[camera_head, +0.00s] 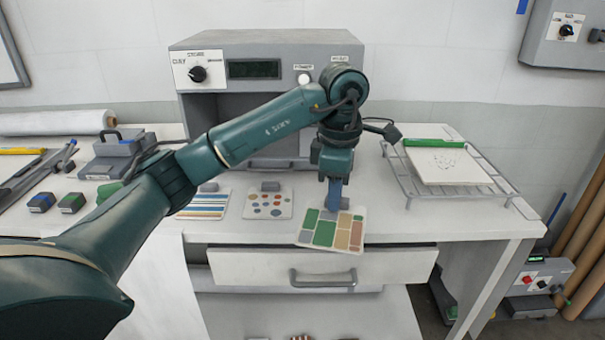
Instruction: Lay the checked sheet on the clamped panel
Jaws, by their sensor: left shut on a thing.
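The checked sheet (325,234), with green, tan, brown and grey blocks, is at the front edge of the worktop, right of the other sheets. My left gripper (335,204) points down and is shut on its back edge. The sheet lies at a slight angle, and its front part reaches out over the drawer; whether it touches the worktop I cannot tell. The clamped panel (450,168) is a white board with faint marks on a wire rack (408,188) at the right, with a green bar (427,143) along its back edge. My right gripper is not in view.
A striped sheet (203,206) and a dotted sheet (268,206) lie left of the checked one. The grey press (250,108) stands behind my arm. A drawer (390,268) is below the worktop. Tools and a white roll (55,122) are at the left.

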